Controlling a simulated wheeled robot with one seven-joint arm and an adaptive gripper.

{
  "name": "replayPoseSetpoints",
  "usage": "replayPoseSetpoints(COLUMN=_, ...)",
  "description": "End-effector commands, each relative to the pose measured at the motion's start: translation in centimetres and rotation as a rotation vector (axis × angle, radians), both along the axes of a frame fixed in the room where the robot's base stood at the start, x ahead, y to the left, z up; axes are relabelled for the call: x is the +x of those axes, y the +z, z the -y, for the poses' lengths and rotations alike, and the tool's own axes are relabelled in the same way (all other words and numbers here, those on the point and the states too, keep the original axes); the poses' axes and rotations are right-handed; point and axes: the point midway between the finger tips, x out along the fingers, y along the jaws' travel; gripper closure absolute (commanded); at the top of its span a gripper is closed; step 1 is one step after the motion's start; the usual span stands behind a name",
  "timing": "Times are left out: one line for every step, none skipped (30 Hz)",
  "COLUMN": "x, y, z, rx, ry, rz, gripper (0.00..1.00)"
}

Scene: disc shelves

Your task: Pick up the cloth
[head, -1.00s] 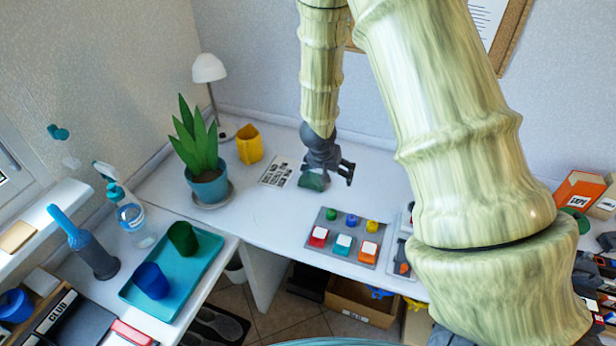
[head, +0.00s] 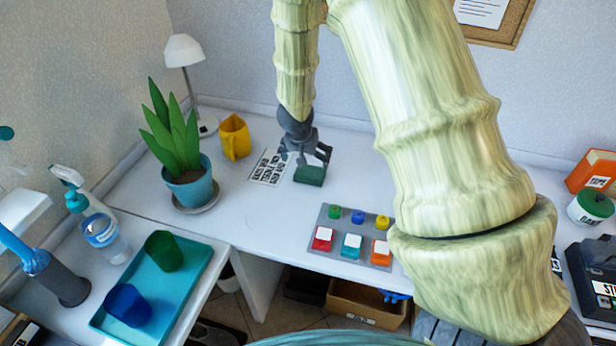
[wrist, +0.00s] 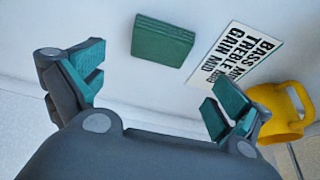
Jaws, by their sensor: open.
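The cloth (head: 310,175) is a small dark green folded pad lying on the white desk. In the wrist view the cloth (wrist: 162,40) lies flat, beyond and between my fingertips, with a clear gap to both. My gripper (head: 307,158) is just above and beside the cloth in the head view. It is open and empty, with its fingers spread wide in the wrist view (wrist: 152,90).
A printed card (head: 271,167) lies left of the cloth, and a yellow mug (head: 234,138) stands behind it. A potted plant (head: 187,180) is to the left. A grey board (head: 352,238) with coloured blocks lies in front. Desk right of the cloth is clear.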

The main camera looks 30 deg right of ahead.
Motion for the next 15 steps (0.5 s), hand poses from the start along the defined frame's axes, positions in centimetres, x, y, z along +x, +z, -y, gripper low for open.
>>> replayPoseSetpoints(x=0.1, y=-0.9, z=0.2, rx=0.000, ry=0.000, rz=-0.001, gripper=0.00)
replayPoseSetpoints(x=0.2, y=-1.3, z=0.3, rx=0.000, ry=0.000, rz=-0.001, gripper=0.00)
replayPoseSetpoints(x=0.3, y=-1.8, z=0.5, rx=0.000, ry=-0.001, rz=-0.001, gripper=0.00)
replayPoseSetpoints(x=0.4, y=-2.2, z=0.7, rx=0.001, ry=-0.002, rz=-0.001, gripper=0.00)
replayPoseSetpoints(x=0.5, y=-2.6, z=0.8, rx=0.001, ry=-0.003, rz=0.000, gripper=0.00)
replayPoseSetpoints(x=0.7, y=-3.2, z=1.0, rx=0.001, ry=-0.003, rz=0.000, gripper=0.00)
replayPoseSetpoints(x=0.7, y=-3.6, z=1.1, rx=0.000, ry=-0.003, rz=-0.001, gripper=0.00)
replayPoseSetpoints(x=0.8, y=-3.9, z=1.3, rx=0.001, ry=-0.002, rz=-0.001, gripper=0.00)
replayPoseSetpoints(x=1.0, y=-4.2, z=1.4, rx=0.001, ry=-0.002, rz=-0.001, gripper=0.00)
replayPoseSetpoints(x=1.0, y=-4.3, z=1.5, rx=0.001, ry=-0.002, rz=-0.001, gripper=0.00)
replayPoseSetpoints(x=1.1, y=-4.4, z=1.5, rx=0.000, ry=-0.002, rz=0.000, gripper=0.00)
replayPoseSetpoints(x=1.2, y=-4.6, z=1.6, rx=0.000, ry=-0.002, rz=0.000, gripper=0.00)
replayPoseSetpoints(x=1.2, y=-4.6, z=1.6, rx=0.000, ry=-0.002, rz=0.000, gripper=0.00)
replayPoseSetpoints(x=1.2, y=-4.7, z=1.7, rx=0.000, ry=-0.002, rz=0.000, gripper=0.00)
replayPoseSetpoints(x=1.3, y=-4.9, z=1.7, rx=0.000, ry=-0.002, rz=0.000, gripper=0.00)
